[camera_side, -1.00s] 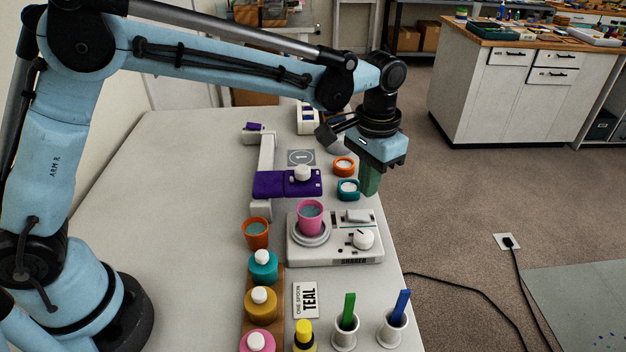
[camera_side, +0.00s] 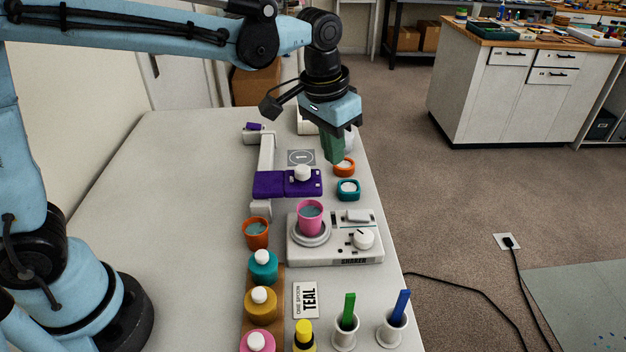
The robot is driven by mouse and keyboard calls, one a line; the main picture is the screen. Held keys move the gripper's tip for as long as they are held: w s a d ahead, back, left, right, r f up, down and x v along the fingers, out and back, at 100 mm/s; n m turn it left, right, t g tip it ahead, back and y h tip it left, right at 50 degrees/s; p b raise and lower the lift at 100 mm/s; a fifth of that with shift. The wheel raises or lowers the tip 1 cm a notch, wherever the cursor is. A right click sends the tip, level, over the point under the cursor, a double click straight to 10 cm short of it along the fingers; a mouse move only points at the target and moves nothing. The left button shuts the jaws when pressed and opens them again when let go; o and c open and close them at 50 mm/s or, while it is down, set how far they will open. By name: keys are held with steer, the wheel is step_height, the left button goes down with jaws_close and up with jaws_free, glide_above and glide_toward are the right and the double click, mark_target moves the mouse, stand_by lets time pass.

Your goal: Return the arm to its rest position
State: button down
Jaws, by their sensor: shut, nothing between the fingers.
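My gripper (camera_side: 333,158) hangs from my pale blue arm over the far part of the bench, with its green fingers pointing down. It is shut and holds nothing. In the picture its fingertips are just left of the orange ring-shaped item (camera_side: 345,168) and right of the square marker (camera_side: 301,158). I cannot tell how high the tips are above the bench. My arm reaches in from the left across the top of the view.
A pink cup (camera_side: 310,222) stands on the shaker (camera_side: 350,255). A purple piece (camera_side: 268,185), a teal ring-shaped item (camera_side: 348,191) and an orange cup (camera_side: 256,238) are nearby. Bottles (camera_side: 261,305) and tool holders (camera_side: 344,338) stand in front. The bench's left side (camera_side: 180,190) is clear.

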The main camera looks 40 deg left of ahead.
steer(key=s+a+f+n+t, duration=0.1)
steer(key=s+a+t, duration=0.4)
steer(key=s+a, duration=0.6)
steer(key=shift+s+a+n+y, duration=0.15)
steer(key=shift+s+n+y, duration=0.15)
steer(key=shift+s+n, duration=0.4)
